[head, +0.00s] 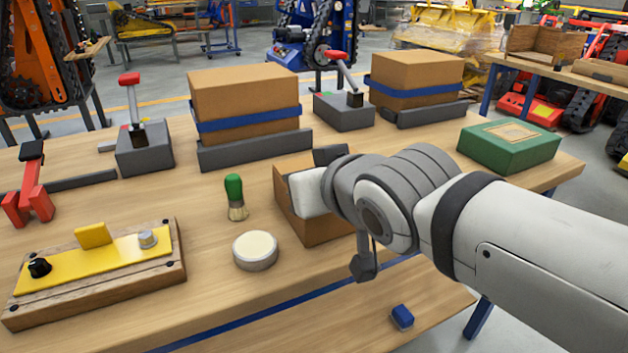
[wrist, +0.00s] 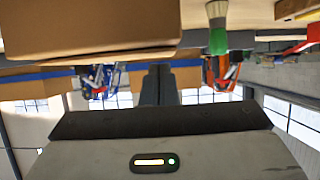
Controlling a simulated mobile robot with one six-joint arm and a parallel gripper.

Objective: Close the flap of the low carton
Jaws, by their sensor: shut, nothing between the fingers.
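The low carton (head: 318,231) is a brown box near the middle of the table in the head view, partly covered by my arm. A brown carton surface (wrist: 90,28) fills the upper left of the wrist view, which looks upside down. My gripper (wrist: 159,70) shows there as two dark fingers pressed together, empty, with their tips at the carton's edge. I cannot tell whether they touch it. In the head view my wrist hides most of the gripper and the carton's top, so the flap's angle cannot be told.
A green-handled brush (head: 235,197) and a round cream-topped tin (head: 255,250) stand left of the carton. A strapped box (head: 247,100) stands behind it. A green box (head: 508,146) is at the right. A yellow-topped panel (head: 95,262) lies front left. A blue block (head: 402,317) lies on the lower shelf.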

